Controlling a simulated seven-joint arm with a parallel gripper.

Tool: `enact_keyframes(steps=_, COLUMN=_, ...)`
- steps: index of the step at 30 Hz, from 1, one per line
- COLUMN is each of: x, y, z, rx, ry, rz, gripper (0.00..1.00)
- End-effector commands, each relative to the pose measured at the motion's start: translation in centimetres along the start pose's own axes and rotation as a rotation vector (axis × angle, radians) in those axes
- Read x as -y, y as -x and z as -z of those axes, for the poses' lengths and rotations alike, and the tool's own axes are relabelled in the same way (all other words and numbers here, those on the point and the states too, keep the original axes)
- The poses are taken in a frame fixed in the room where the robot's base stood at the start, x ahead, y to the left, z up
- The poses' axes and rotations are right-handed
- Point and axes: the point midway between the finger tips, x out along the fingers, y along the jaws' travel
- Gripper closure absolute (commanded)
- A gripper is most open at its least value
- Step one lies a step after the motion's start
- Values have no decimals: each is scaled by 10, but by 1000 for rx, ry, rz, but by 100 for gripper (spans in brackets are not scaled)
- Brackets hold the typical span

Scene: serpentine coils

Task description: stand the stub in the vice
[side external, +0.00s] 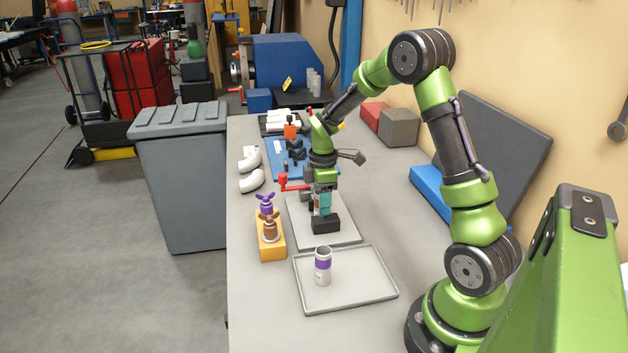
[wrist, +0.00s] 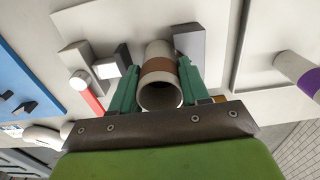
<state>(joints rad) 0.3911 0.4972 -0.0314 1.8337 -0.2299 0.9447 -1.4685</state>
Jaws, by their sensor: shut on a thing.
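My gripper (wrist: 160,85) is shut on a pale stub with a brown band (wrist: 158,66), its open end towards the wrist camera. In the side view my gripper (side external: 322,205) points down over the vice, and its fingers mostly hide the stub. The vice has a dark front jaw (side external: 325,223), a red handle (side external: 290,183) and a pale base plate (side external: 345,236). In the wrist view the stub appears between a grey jaw (wrist: 190,42) and the other jaw (wrist: 112,64). I cannot tell whether its lower end touches the vice.
A purple-banded stub (side external: 323,266) stands on a grey tray (side external: 365,290) in front of the vice. A yellow block (side external: 271,248) with purple and brown winged parts is at left. White elbows (side external: 251,181) and a blue mat (side external: 283,165) lie behind.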

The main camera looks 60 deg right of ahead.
Motion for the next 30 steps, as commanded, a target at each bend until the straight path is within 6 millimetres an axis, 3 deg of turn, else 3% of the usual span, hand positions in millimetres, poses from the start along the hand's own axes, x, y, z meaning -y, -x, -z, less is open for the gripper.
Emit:
enact_keyframes(steps=1, x=0, y=-2, z=0, rx=0, ry=0, rz=1, gripper=100)
enact_keyframes(steps=2, x=0, y=-3, z=0, rx=0, ry=0, rz=1, gripper=53)
enact_keyframes(steps=7, x=0, y=-2, z=0, rx=0, ry=0, rz=1, gripper=29)
enact_keyframes(steps=15, x=0, y=-1, z=0, rx=0, ry=0, rz=1, gripper=29)
enact_keyframes(steps=19, x=-1, y=9, z=0, rx=-2, ry=0, rz=-3, gripper=29)
enact_keyframes(steps=30, x=-1, y=85, z=0, rx=-2, ry=0, rz=-4, gripper=29)
